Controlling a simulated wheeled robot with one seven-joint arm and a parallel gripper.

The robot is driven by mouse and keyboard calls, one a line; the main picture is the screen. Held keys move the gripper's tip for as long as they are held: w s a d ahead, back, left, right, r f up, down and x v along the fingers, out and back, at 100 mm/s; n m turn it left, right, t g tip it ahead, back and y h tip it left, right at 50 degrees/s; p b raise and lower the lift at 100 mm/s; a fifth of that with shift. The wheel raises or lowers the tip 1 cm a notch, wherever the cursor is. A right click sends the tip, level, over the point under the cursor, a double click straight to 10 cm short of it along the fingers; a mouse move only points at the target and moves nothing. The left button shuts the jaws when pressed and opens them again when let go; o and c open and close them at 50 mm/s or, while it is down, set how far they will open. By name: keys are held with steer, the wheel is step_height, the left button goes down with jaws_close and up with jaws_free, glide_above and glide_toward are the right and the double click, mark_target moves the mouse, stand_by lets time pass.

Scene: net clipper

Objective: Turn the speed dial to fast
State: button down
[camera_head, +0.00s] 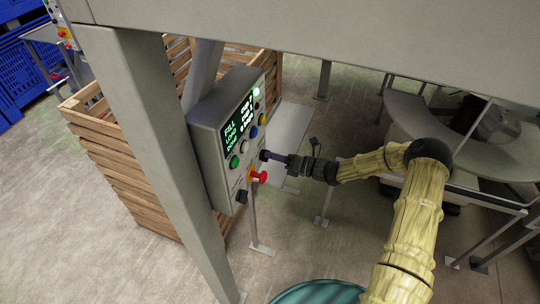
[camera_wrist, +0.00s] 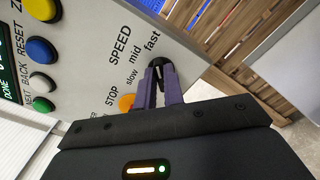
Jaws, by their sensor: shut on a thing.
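The speed dial (camera_wrist: 157,64) is a small black knob on the grey control panel (camera_wrist: 75,40). It sits beside the printed words SPEED, slow, mid and fast, closest to "fast" in the wrist view. My gripper (camera_wrist: 159,76) has its two purple fingers closed around the dial, one on each side. The fingers hide much of the knob, and I cannot tell which way its pointer faces. In the head view, my gripper (camera_head: 267,156) reaches the right side of the control box (camera_head: 209,135) from the right.
A red stop button (camera_head: 260,176) and a black knob (camera_head: 241,196) stick out just below my gripper. Coloured buttons, such as a green one (camera_head: 234,161), and a lit screen (camera_head: 238,124) are close by. A grey post (camera_head: 160,150) and wooden crate (camera_head: 125,160) stand left.

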steer(key=shift+w+d+r, duration=0.15)
steer(key=shift+w+d, duration=0.05)
steer(key=shift+w, duration=0.05)
steer(key=c, duration=1.5)
jaws_free()
steer(key=shift+d, duration=0.1)
steer(key=b+v, duration=0.5)
steer(key=v, duration=1.2)
steer(key=shift+b, duration=0.3)
steer(key=shift+s, duration=0.1)
